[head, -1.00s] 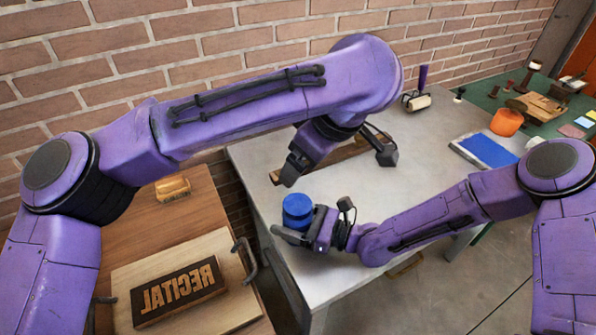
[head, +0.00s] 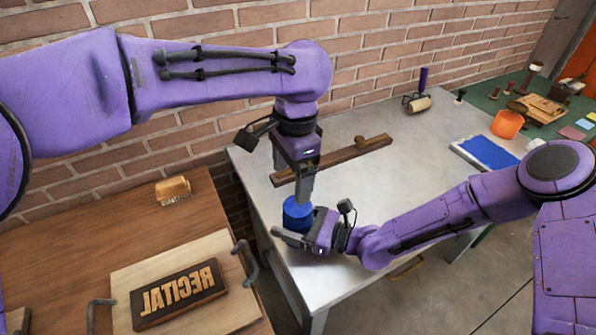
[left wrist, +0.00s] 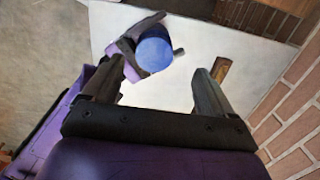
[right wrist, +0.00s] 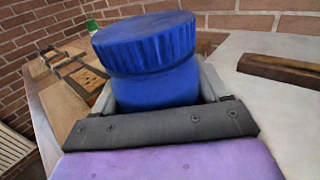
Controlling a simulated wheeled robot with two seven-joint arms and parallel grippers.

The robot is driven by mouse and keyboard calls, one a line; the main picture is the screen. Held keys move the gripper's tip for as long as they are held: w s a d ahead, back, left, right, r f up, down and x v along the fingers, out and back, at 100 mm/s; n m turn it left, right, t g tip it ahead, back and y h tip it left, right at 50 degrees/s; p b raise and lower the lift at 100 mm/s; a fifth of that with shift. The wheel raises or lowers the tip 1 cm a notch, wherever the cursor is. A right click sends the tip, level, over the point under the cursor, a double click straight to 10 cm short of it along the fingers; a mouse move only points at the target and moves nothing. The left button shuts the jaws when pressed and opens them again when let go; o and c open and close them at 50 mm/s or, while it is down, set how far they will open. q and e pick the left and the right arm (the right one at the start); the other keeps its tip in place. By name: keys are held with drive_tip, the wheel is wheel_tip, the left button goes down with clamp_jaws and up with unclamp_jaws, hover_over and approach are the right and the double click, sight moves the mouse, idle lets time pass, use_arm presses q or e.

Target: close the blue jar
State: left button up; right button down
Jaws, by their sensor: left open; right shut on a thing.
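The blue jar (head: 297,217) stands upright near the left corner of the pale metal table (head: 345,185). Its wide ribbed blue lid (right wrist: 145,42) sits on top of the body (right wrist: 158,86); I cannot tell how tightly. My right gripper (head: 300,239) is shut on the jar's body, one finger on each side in the right wrist view. My left gripper (head: 292,184) points down, open and empty, just above the lid. In the left wrist view the round lid top (left wrist: 154,52) shows beyond and between the open fingers (left wrist: 158,78).
A wooden bar with a knob (head: 335,160) lies behind the jar. A roller (head: 417,102), a blue pad (head: 487,152) and an orange cup (head: 507,123) are farther right. A wooden bench at left holds a RECITAL block (head: 180,294). The table's middle is clear.

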sight(298, 223)
use_arm(q)
drive_tip(key=n, duration=0.1)
drive_tip(key=d+n, duration=0.1)
drive_tip(key=n, duration=0.1)
drive_tip(key=shift+d+n+h, duration=0.2)
drive_tip(key=shift+n+h, duration=0.1)
drive_tip(key=shift+h, duration=0.1)
drive_tip(key=shift+n, duration=0.4)
wheel_tip(298, 223, down, 8)
